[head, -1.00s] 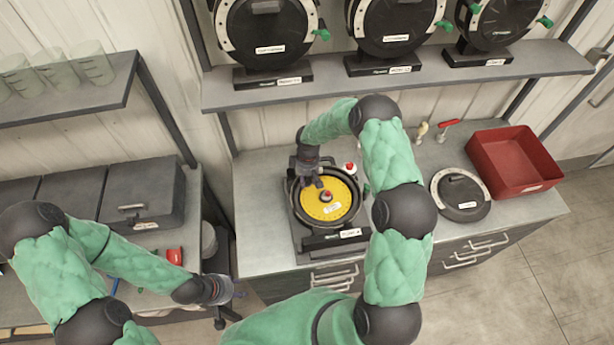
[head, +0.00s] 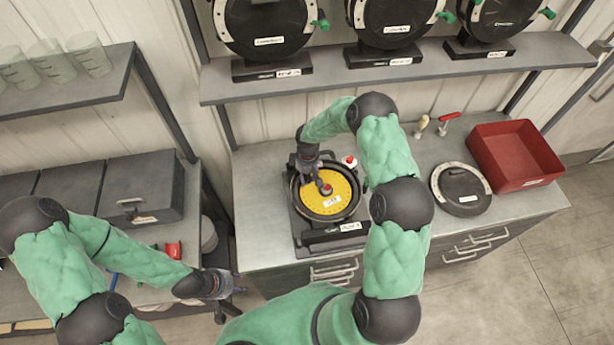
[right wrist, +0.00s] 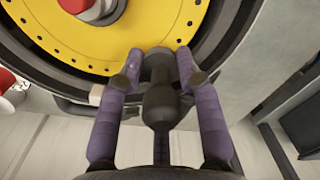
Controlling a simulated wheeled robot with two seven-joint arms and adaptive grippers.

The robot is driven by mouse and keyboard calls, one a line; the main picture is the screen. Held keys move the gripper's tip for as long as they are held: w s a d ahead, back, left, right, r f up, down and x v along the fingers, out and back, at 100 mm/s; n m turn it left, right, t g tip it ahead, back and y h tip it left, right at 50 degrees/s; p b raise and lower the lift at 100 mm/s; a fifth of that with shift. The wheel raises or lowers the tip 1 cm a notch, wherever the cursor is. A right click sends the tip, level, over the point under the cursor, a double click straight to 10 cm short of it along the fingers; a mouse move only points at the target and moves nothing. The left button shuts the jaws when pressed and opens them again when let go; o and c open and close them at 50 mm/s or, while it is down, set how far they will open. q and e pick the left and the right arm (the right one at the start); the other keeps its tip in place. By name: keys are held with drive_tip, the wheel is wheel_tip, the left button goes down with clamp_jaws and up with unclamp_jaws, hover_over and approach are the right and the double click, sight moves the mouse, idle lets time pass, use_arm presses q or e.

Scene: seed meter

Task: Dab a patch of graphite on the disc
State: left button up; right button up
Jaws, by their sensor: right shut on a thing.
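The yellow disc (head: 338,203) lies in a round black meter housing (head: 297,207) on the bench. It has a ring of small holes, a white label and a red-capped hub (head: 326,189). In the right wrist view the disc (right wrist: 160,25) fills the top. My right gripper (head: 319,180) is over the disc's far left part, and its purple fingers (right wrist: 158,75) are shut on a dark grey, bulb-shaped tool (right wrist: 160,100). The tool's tip is at the disc's edge; contact is unclear. No graphite patch can be made out. My left gripper (head: 236,284) hangs apart at the lower left, its opening unclear.
A red-topped white item (head: 349,161) stands behind the housing. A round black lid (head: 461,188) and a red tray (head: 515,157) are on the right of the bench. More meters (head: 398,25) stand on the shelf above. Bare bench lies around the lid.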

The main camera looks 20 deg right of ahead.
drive_tip(key=shift+f+b, duration=0.6)
drive_tip(key=shift+d, duration=0.1)
drive_tip(key=shift+w+d+r+b, duration=0.15)
drive_tip(key=shift+d+b, duration=0.4)
drive_tip(key=shift+d, duration=1.05)
